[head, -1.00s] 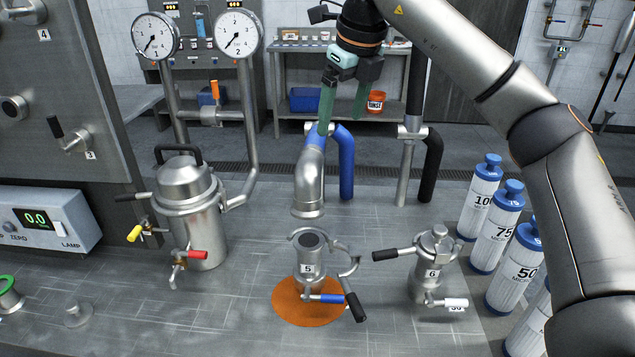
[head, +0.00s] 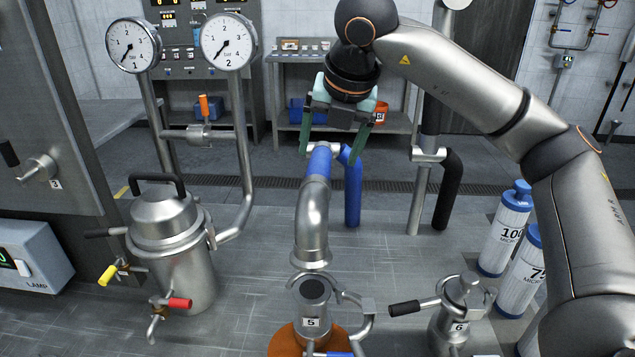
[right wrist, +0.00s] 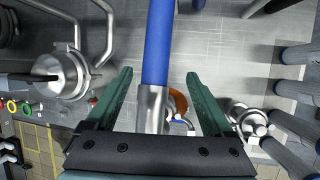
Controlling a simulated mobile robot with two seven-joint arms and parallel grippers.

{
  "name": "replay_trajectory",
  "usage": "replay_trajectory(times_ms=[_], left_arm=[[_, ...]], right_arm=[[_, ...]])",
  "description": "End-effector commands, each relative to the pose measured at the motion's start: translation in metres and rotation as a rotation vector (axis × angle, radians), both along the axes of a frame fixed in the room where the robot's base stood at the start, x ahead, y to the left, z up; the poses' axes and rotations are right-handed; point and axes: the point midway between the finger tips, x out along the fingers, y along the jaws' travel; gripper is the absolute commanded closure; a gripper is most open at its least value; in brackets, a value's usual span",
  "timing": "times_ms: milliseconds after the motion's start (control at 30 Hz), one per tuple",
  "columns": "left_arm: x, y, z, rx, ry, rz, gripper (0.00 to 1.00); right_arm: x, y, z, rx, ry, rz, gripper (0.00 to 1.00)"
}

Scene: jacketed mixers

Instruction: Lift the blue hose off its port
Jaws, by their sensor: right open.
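The blue hose (head: 319,163) runs into a metal elbow (head: 312,222) whose flanged lower end hangs just above the port marked 5 (head: 314,292). A gap shows between the two, and the port's dark top is visible. My right gripper (head: 328,155) is open above the hose, with one green finger on each side of it. In the right wrist view the blue hose (right wrist: 157,45) passes between the open fingers, with free space on both sides. My left gripper is not in view.
A lidded steel vessel (head: 169,235) with valves stands left, below two gauges. A capped port marked 6 (head: 461,312) and blue-topped cartridges (head: 507,235) stand right. A black hose (head: 449,185) hangs behind. An orange disc (head: 283,342) lies under port 5.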

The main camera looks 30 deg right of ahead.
Motion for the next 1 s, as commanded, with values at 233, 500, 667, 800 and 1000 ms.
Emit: replay_trajectory(times_ms=[233,500,667,800,1000], left_arm=[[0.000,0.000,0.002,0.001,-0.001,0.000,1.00],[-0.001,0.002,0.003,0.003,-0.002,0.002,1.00],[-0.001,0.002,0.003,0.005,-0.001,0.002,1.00],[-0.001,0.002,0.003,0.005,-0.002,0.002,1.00],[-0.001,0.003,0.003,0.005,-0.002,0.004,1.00]], right_arm=[[0.020,-0.005,-0.047,-0.002,0.006,0.001,0.14],[0.039,-0.009,-0.086,-0.002,0.003,0.000,0.14],[0.044,-0.010,-0.097,-0.001,0.002,0.002,0.14],[0.045,-0.010,-0.099,-0.002,0.002,0.001,0.14],[0.045,-0.010,-0.099,-0.001,0.002,0.002,0.18]])
